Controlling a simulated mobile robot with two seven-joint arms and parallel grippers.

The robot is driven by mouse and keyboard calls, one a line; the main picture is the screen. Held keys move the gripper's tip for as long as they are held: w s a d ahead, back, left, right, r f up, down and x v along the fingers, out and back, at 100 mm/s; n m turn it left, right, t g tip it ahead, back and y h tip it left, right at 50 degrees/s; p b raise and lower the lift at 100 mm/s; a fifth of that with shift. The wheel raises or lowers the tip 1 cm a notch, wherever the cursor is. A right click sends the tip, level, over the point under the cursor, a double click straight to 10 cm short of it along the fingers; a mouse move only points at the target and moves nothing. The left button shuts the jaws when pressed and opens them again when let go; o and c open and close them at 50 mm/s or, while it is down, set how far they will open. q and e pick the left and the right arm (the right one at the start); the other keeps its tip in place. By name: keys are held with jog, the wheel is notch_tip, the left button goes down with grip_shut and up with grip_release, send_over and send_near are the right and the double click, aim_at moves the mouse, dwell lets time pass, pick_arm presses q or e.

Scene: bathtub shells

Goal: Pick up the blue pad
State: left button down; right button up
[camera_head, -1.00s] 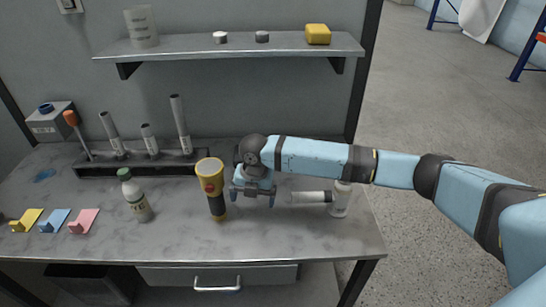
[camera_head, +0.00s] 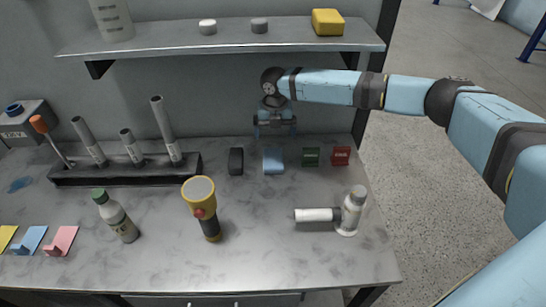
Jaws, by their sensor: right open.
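A light blue, flat-topped block (camera_head: 273,160), which may be the blue pad, lies at the back of the tabletop. My right gripper (camera_head: 275,134) is open and empty, pointing down, above and slightly behind this blue block in the picture, with a gap I cannot judge. A light blue sheet or pad with a raised blue piece on it (camera_head: 32,238) lies at the left front of the table, between a yellow one (camera_head: 6,236) and a pink one (camera_head: 64,238). My left gripper is not in view.
Beside the blue block are a dark block (camera_head: 236,161), a green box (camera_head: 311,157) and a red box (camera_head: 341,156). A flashlight (camera_head: 203,205), a bottle (camera_head: 116,216), a white device (camera_head: 350,212) and a tube rack (camera_head: 120,172) stand around. A shelf (camera_head: 220,38) hangs above.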

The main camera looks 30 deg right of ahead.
send_over(273, 158)
jog(key=f, duration=0.5)
jog(key=shift+w+d+f, duration=0.15)
jog(key=shift+d+f, duration=0.15)
jog(key=shift+d, duration=0.05)
jog(key=shift+a+f, duration=0.1)
jog(key=shift+f, duration=0.45)
jog(key=f, duration=0.1)
jog(key=f+p, duration=0.1)
jog(key=f, duration=0.1)
jog(key=shift+a+f, duration=0.2)
jog(key=shift+f, duration=0.55)
jog(key=c, duration=1)
